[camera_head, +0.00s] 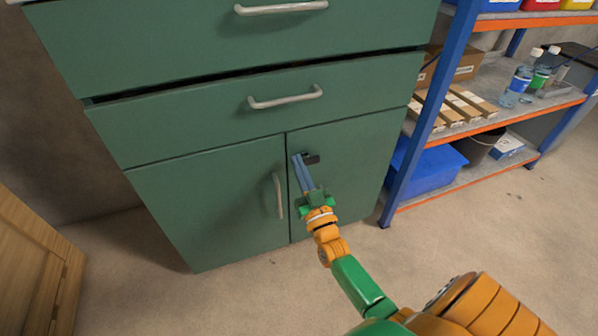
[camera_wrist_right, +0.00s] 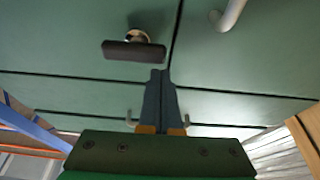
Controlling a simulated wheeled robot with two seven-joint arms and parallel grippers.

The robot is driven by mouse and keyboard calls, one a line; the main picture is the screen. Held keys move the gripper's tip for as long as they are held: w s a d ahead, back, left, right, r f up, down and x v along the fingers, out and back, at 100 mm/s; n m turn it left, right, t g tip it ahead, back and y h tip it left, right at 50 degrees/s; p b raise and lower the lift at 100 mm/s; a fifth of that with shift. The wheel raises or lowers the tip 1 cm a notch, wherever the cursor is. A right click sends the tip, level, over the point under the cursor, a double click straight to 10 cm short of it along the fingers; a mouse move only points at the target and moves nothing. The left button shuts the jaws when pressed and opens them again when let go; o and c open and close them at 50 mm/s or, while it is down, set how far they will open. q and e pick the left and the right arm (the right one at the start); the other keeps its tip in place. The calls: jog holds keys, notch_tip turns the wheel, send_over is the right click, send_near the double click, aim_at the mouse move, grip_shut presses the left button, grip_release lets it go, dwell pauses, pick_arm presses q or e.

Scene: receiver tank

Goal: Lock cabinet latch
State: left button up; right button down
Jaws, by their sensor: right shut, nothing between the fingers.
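The green cabinet (camera_head: 220,190) has two lower doors, both looking closed. The latch (camera_head: 312,159) is a small dark bar on a round post, near the top of the right door beside the seam. Its bar lies about level, along the door's top edge, in the right wrist view (camera_wrist_right: 134,52). My right gripper (camera_head: 299,158) is shut and empty, its blue-grey fingertips just left of the latch, close to the door seam. In the right wrist view the fingertips (camera_wrist_right: 160,73) are beside the bar with a small gap. Contact with the door cannot be told. My left gripper is not in view.
The left door has a vertical handle (camera_head: 279,196) near the seam. The middle drawer (camera_head: 200,115) has a dark gap above it. A blue-framed shelf (camera_head: 428,125) with a blue bin (camera_head: 430,168) stands to the right. A wooden piece (camera_head: 35,265) stands at lower left. The floor between is clear.

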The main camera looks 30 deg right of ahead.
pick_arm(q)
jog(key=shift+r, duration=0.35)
pick_arm(e)
jog(key=shift+f, duration=0.15)
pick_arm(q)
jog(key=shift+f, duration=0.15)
pick_arm(e)
jog(key=shift+a+f+n+y, duration=0.1)
jog(key=shift+f+n+y, duration=0.15)
jog(key=shift+n+y, duration=0.75)
